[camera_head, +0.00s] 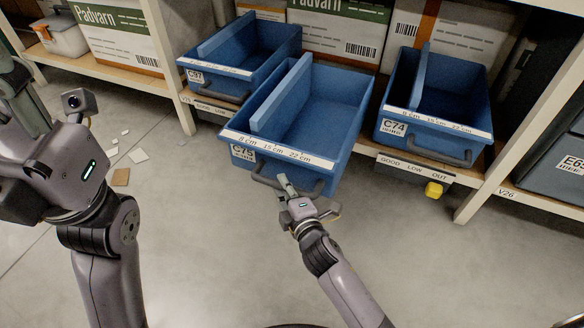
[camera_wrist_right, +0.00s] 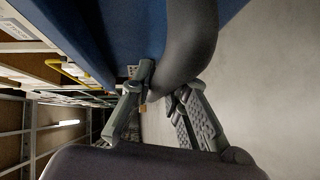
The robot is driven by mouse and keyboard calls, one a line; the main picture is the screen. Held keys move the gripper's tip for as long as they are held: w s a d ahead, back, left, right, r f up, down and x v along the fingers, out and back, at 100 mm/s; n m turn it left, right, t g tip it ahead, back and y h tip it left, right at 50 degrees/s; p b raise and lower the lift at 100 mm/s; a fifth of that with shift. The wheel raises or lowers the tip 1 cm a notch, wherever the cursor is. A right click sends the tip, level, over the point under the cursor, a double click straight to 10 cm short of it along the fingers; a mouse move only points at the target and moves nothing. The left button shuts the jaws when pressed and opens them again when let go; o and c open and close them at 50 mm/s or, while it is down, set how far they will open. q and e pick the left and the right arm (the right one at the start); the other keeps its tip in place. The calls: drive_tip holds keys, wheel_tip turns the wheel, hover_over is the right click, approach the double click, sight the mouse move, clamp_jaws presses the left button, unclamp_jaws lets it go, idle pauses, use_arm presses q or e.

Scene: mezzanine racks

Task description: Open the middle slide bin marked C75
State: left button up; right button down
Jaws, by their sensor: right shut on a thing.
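The blue slide bin marked C75 (camera_head: 262,163) is the middle of three bins in the head view. It stands well forward of its neighbours, out over the floor, and its inside looks empty. Its dark grey handle (camera_head: 319,188) hangs on the front below the scale strip. My right gripper (camera_head: 286,184) is shut on this handle. In the right wrist view the fingers (camera_wrist_right: 163,88) close around the grey handle (camera_wrist_right: 192,45), with the blue bin behind. My left gripper (camera_head: 60,160) is at the left, away from the bins; its fingertips are not clearly seen.
Blue bins C97 (camera_head: 215,78) and C74 (camera_head: 430,132) flank the middle bin on the shelf. A yellow tag (camera_head: 433,189) hangs below C74. A rack post (camera_head: 510,140) and a grey bin (camera_head: 560,165) stand right. Small scraps (camera_head: 121,177) lie on the otherwise open floor.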

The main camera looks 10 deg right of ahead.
drive_tip(key=shift+s+a, duration=0.35)
drive_tip(key=shift+s, duration=0.15)
drive_tip(key=c, duration=1.5)
unclamp_jaws()
drive_tip(key=shift+c, duration=0.2)
drive_tip(key=v, duration=1.2)
